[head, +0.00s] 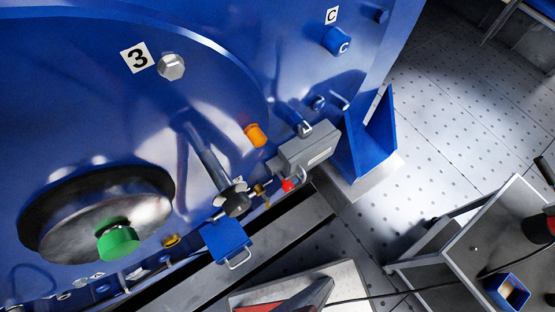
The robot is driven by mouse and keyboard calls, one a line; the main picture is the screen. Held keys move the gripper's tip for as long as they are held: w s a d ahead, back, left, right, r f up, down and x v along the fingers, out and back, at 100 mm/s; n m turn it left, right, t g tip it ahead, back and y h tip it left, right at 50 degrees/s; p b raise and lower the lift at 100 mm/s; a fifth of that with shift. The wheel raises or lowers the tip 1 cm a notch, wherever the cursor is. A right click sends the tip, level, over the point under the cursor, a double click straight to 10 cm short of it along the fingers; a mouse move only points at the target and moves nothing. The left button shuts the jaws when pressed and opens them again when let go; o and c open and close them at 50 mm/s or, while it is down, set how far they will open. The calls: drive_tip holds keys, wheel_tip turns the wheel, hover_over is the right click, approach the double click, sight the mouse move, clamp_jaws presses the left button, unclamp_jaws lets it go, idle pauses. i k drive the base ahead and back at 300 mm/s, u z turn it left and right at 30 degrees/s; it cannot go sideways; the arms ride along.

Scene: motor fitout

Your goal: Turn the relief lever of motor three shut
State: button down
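Motor three is the large blue housing (90,120) that fills the left of the head view, with a white "3" label (135,57) near its top. Low on its right side is a small brass fitting (261,192) with a red-tipped part (287,185) beside it, which looks like the relief lever. It is small here, and I cannot tell its exact angle. A dark round fitting (236,202) at the end of a pipe sits just left of it. My gripper is not recognisable in this view.
A grey box (305,148) sits just above the red part. A blue box with a handle (227,242) juts out below. A blue bracket (370,140) stands to the right. A grey cart (500,235) holds a blue bin (510,290). Patterned floor (450,110) is open at upper right.

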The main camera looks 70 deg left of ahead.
sight(266, 200)
drive_tip(key=u, duration=3.1)
drive_tip(key=k, duration=0.5)
drive_tip(key=u, duration=1.15)
drive_tip(key=k, duration=1.25)
drive_tip(key=z, duration=1.2)
drive_tip(key=i, duration=0.45)
drive_tip(key=u, duration=0.05)
